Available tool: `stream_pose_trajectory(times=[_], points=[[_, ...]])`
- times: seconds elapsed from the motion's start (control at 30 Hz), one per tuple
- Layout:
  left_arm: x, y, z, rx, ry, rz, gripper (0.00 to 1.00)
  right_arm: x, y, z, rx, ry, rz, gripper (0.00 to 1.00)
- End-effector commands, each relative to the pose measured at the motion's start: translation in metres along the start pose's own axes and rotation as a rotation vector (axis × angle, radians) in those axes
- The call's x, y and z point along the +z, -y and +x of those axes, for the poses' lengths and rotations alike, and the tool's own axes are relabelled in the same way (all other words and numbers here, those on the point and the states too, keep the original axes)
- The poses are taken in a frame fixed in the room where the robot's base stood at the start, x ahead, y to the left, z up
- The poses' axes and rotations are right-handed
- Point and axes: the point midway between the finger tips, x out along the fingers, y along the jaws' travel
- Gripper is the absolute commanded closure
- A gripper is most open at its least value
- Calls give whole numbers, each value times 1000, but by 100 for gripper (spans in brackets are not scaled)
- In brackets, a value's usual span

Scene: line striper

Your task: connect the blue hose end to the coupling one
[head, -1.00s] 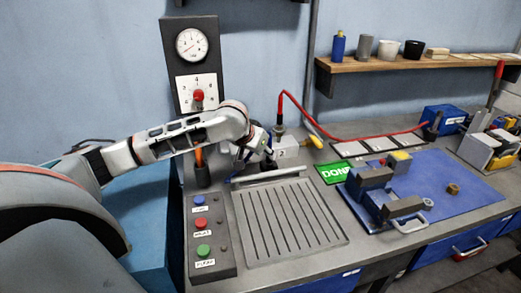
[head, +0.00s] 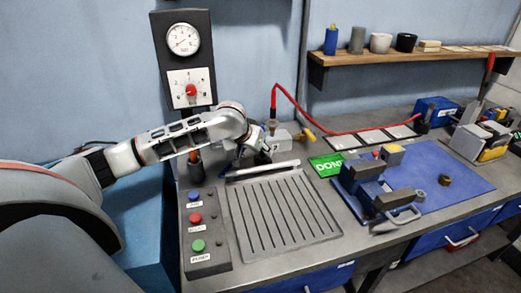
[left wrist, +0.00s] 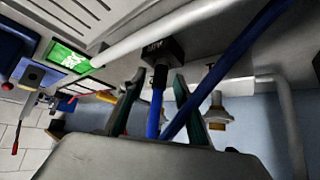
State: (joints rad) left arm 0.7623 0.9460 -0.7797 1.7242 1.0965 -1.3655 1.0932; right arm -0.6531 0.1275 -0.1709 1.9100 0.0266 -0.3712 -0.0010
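My left gripper (head: 256,146) is beside the pale coupling block (head: 281,142) at the back of the bench in the head view. In the left wrist view its two dark green fingers (left wrist: 158,82) stand apart, with the blue hose (left wrist: 154,115) between them and visible gaps on both sides. The hose's black end (left wrist: 160,77) points at a dark labelled block (left wrist: 163,50) and appears to meet it; I cannot tell whether it is seated. Another blue length (left wrist: 225,70) runs diagonally past the right finger. Coupling one is not clearly identifiable in the head view. My right gripper is out of view.
A yellow handle (head: 306,134) sticks out beside the block. A slotted plate (head: 272,215), a button panel (head: 204,243), a green DONE sign (head: 325,166) and a blue mat (head: 465,185) occupy the bench.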

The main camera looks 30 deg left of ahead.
Motion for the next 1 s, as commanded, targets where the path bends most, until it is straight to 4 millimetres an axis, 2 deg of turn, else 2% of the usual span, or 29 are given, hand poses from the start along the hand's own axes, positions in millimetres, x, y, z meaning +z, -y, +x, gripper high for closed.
stream_pose_trajectory(times=[0.17, 0.2, 0.3, 1.0], points=[[0, 0, 0, 0, 0, 0, 68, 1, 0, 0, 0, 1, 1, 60], [0, 0, 0, 0, 0, 0, 78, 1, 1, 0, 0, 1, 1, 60], [0, 0, 0, 0, 0, 0, 100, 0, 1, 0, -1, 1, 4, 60], [-6, 0, -6, 0, -1, -1, 100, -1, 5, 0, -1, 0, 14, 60]])
